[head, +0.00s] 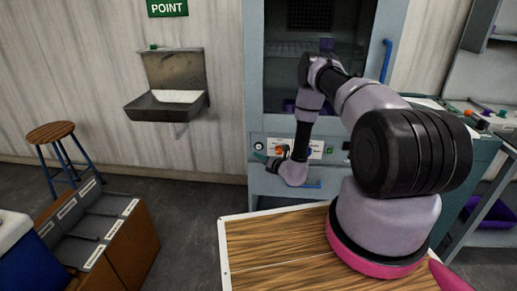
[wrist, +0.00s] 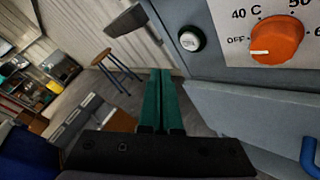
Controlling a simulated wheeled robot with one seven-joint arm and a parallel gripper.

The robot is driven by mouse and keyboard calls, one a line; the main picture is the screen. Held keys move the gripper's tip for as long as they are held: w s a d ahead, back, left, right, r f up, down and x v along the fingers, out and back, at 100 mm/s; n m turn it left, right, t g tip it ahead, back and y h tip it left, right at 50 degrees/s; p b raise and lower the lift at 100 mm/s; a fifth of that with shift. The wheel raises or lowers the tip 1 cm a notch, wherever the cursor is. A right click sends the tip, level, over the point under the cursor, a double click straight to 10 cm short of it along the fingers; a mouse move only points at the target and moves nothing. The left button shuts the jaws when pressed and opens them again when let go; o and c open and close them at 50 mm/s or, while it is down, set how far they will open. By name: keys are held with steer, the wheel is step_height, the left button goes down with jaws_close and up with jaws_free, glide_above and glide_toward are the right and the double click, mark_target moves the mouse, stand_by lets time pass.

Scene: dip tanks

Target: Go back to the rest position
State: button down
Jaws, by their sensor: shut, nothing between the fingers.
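My gripper (wrist: 161,100) shows in the wrist view with its two long green fingers side by side and touching. It is shut and holds nothing. In the head view my gripper (head: 263,158) is small and dark, in front of the control panel of the grey cabinet (head: 256,187). In the wrist view the orange dial (wrist: 277,40) is right of the fingers, with its white mark near OFF. A round white button (wrist: 190,39) is above and right of the fingertips. The fingers appear apart from both, over the floor gap beside the cabinet.
A metal sink (head: 168,105) hangs on the wall at the left, under a green POINT sign (head: 167,8). A stool (head: 50,133) and a wooden bin unit (head: 125,240) stand at the left. A wooden top (head: 265,250) is in front. Floor between bins and cabinet is clear.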

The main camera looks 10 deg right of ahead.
steer(key=shift+s+a, duration=0.2)
steer(key=shift+s, duration=0.35)
steer(key=a+r+n+g+y, duration=0.25)
steer(key=a+r+n, duration=0.2)
steer(key=r, duration=0.65)
steer(key=a+r+n+g+y, duration=0.25)
steer(key=r+n+y, duration=0.2)
steer(key=r, duration=0.55)
steer(key=s+a+r+n+g, duration=0.25)
steer(key=s+r+n, duration=0.2)
steer(key=r, duration=0.35)
steer(key=s+a+r+n+g, duration=0.1)
steer(key=s+r+n+g, duration=0.3)
steer(key=r, duration=0.4)
steer(key=s+d+r+n+g+h, duration=0.2)
steer(key=s+d+r+n+h, duration=0.15)
steer(key=s+r+n, duration=0.8)
steer(key=s+d+r+n+t+h, duration=0.2)
steer(key=s+d+r+t+h, duration=0.1)
steer(key=s+d, duration=0.3)
steer(key=s+d+r+n+t+h, duration=0.2)
steer(key=s+d+h, duration=0.4)
steer(key=s, duration=0.5)
steer(key=shift+d+r+n+t, duration=0.35)
steer(key=shift+r+n+t, duration=0.05)
steer(key=shift+r+t, duration=0.2)
